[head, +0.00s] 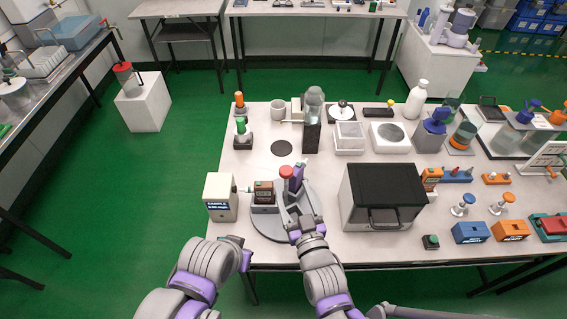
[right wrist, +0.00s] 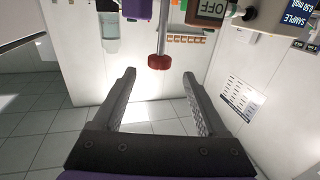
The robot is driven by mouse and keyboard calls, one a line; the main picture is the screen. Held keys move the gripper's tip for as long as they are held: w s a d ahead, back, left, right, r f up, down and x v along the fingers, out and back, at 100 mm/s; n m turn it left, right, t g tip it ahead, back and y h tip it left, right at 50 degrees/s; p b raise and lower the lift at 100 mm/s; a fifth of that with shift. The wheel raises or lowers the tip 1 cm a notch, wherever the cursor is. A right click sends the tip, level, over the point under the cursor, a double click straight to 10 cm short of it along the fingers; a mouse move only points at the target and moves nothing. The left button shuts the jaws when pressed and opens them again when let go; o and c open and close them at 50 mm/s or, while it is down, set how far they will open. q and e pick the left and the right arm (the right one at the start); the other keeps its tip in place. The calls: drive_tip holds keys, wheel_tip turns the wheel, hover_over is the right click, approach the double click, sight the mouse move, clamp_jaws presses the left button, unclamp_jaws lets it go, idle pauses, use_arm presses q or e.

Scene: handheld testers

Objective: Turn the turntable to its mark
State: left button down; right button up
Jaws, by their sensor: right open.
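The turntable (head: 268,228) is a grey disc near the table's front edge, left of a black-topped box. A small tester (head: 264,197) with a dark display stands on its left part. In the right wrist view this tester's display (right wrist: 209,9) reads OFF. A red knob (head: 286,171) on a stem rises over the disc; it also shows in the right wrist view (right wrist: 157,62). My right gripper (head: 297,199) is over the disc, open, its fingertips (right wrist: 159,74) on either side of the knob's line with nothing clamped. The turntable's mark is not clear.
A cream sample box (head: 221,200) stands just left of the disc, with a small pointer towards the tester. The black-topped box (head: 383,198) stands close on the right. A purple-topped item (head: 299,171) is beside the knob. Bottles and instruments fill the back and right.

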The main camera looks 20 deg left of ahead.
sight(284, 166)
drive_tip(key=p+x, duration=0.1)
drive_tip(key=x, duration=0.9)
drive_tip(key=shift+w, duration=0.1)
clamp_jaws()
idle(1.1)
